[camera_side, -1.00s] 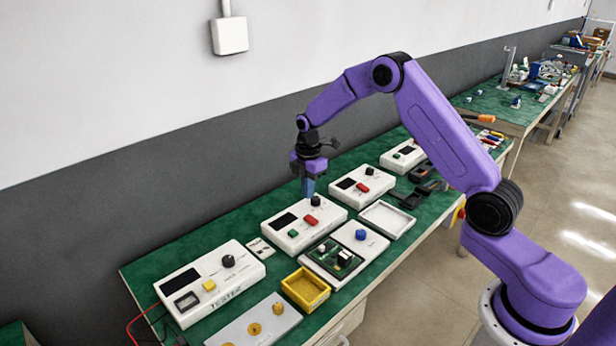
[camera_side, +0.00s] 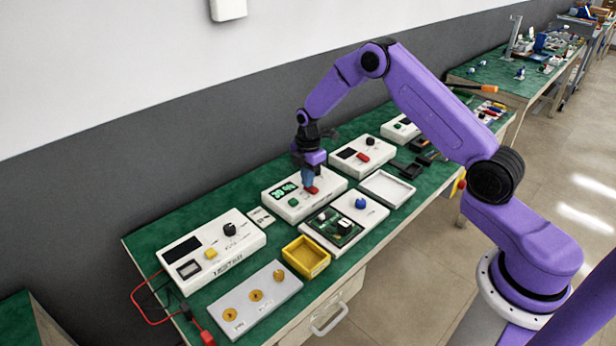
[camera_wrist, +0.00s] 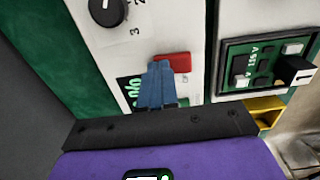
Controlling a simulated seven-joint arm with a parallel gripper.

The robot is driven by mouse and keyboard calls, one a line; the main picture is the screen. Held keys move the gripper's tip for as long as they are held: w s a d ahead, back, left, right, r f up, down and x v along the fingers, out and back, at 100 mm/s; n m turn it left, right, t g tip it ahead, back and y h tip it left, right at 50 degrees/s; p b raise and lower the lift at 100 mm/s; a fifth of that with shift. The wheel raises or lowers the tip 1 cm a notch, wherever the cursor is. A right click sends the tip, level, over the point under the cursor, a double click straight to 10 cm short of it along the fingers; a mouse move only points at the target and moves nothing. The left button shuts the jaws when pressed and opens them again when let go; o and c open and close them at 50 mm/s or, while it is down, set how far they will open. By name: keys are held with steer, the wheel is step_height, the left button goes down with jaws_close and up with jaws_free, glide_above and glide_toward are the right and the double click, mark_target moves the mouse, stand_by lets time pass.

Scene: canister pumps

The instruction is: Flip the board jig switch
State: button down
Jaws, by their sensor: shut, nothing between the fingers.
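In the wrist view, the red switch (camera_wrist: 180,60) lies just beyond my fingertips, with the black knob (camera_wrist: 106,10) at upper left. My gripper (camera_side: 308,184) points down at the switch, its blue fingers (camera_wrist: 157,68) shut and empty. The fingertips appear at or touching the switch's edge; exact contact is hidden. In front of the box, a white plate (camera_side: 377,214) holds a green circuit board (camera_side: 335,227) and blue knob (camera_side: 361,203).
A similar white box (camera_side: 362,156) stands behind, and a tester box (camera_side: 235,238) with a black knob stands at front left. A yellow tray (camera_side: 306,258), an empty white tray (camera_side: 387,188) and a plate with yellow discs (camera_side: 255,308) lie nearby. Bare green tabletop runs along the wall.

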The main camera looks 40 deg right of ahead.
mark_target(312, 188)
steer(key=shift+s+f, duration=0.1)
steer(key=shift+s+r, duration=0.25)
steer(key=shift+s, duration=0.45)
steer(key=shift+r, duration=0.1)
step_height(312, 188, up, 14)
stand_by(0.7)
steer(key=shift+s, duration=0.1)
